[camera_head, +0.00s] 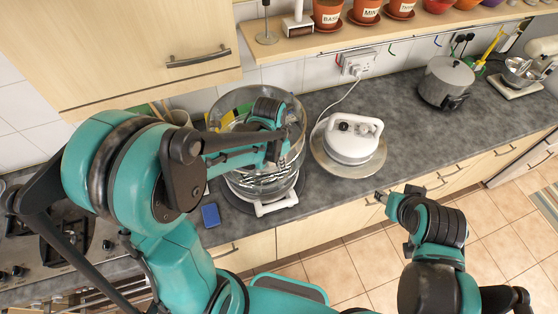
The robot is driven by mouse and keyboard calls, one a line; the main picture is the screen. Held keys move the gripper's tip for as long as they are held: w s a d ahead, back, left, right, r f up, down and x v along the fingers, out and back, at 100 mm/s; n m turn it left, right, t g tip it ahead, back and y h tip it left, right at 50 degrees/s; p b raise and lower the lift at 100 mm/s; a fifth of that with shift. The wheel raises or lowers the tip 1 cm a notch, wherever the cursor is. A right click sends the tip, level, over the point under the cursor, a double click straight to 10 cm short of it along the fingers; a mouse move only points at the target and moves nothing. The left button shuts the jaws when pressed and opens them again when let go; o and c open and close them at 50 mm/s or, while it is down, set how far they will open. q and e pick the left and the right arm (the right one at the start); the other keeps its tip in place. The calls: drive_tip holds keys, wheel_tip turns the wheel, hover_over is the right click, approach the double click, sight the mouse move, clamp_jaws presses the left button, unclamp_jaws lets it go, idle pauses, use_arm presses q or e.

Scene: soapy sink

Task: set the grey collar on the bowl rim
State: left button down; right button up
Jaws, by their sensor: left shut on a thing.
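The glass bowl (268,183) stands in a dark base with a white handle on the counter, with a wire rack inside. The grey collar (229,99) is a wide ring over the top of the bowl. My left gripper (291,132) is shut on the collar at its right side, and my forearm crosses above the opening. The arm hides part of the rim, so I cannot tell whether the collar is seated or slightly raised. My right gripper (381,196) is away from the bowl, in front of the counter edge; its fingers are too small to read.
A white lid (353,139) with a cord to the wall socket sits on the counter right of the bowl. A grey pot (446,82) stands further right. A blue sponge (210,215) lies left of the bowl. A shelf with pots (327,14) hangs above.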

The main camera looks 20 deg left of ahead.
use_arm(q)
drive_tip(key=shift+f, duration=0.25)
drive_tip(key=c, duration=1.6)
unclamp_jaws()
drive_tip(key=shift+r, duration=0.3)
wheel_tip(320, 180, up, 12)
drive_tip(key=s+p, duration=0.1)
drive_tip(key=p, duration=0.1)
drive_tip(key=s+a+r+n+t, duration=0.2)
drive_tip(key=s+a+n+t, duration=0.2)
drive_tip(key=s+n+t, duration=0.2)
drive_tip(key=shift+s+a+n+y, duration=0.4)
drive_tip(key=shift+s+n, duration=1)
drive_tip(key=shift+s, duration=0.35)
